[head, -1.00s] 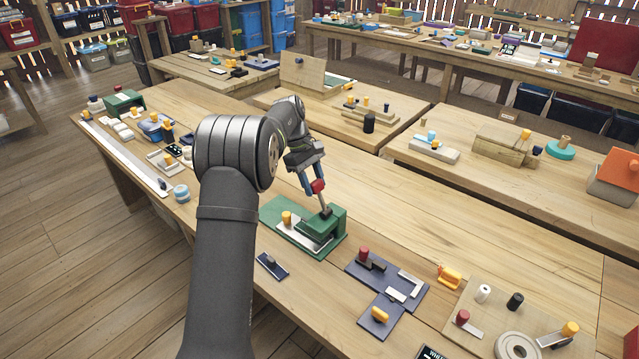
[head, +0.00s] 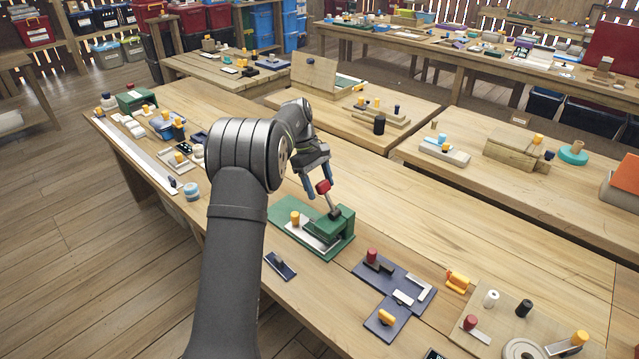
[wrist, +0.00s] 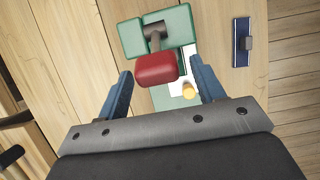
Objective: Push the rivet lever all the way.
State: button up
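The rivet lever is a grey rod with a red knob (head: 323,187) that rises at a tilt from a green block (head: 338,224) on a green base plate (head: 285,210). The red knob (wrist: 157,69) shows large in the wrist view, with the rod (wrist: 154,38) behind it. A yellow peg (head: 295,217) stands on the pale strip of the same device. My gripper (head: 319,188) is at the knob; its two blue fingers (wrist: 160,67) are apart on either side of the knob. Gaps show between knob and fingers in the wrist view.
A small dark blue plate (head: 280,266) lies in front of the device. A T-shaped blue board (head: 398,292) with a red peg (head: 372,255) and a yellow clamp (head: 457,281) are to the right. Bare table lies behind the device.

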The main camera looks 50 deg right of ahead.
jog(key=shift+r, duration=0.1)
jog(key=v, duration=1.1)
jog(key=shift+w+r, duration=0.15)
jog(key=shift+r, duration=0.25)
jog(key=x, duration=1.2)
jog(key=shift+r, duration=0.1)
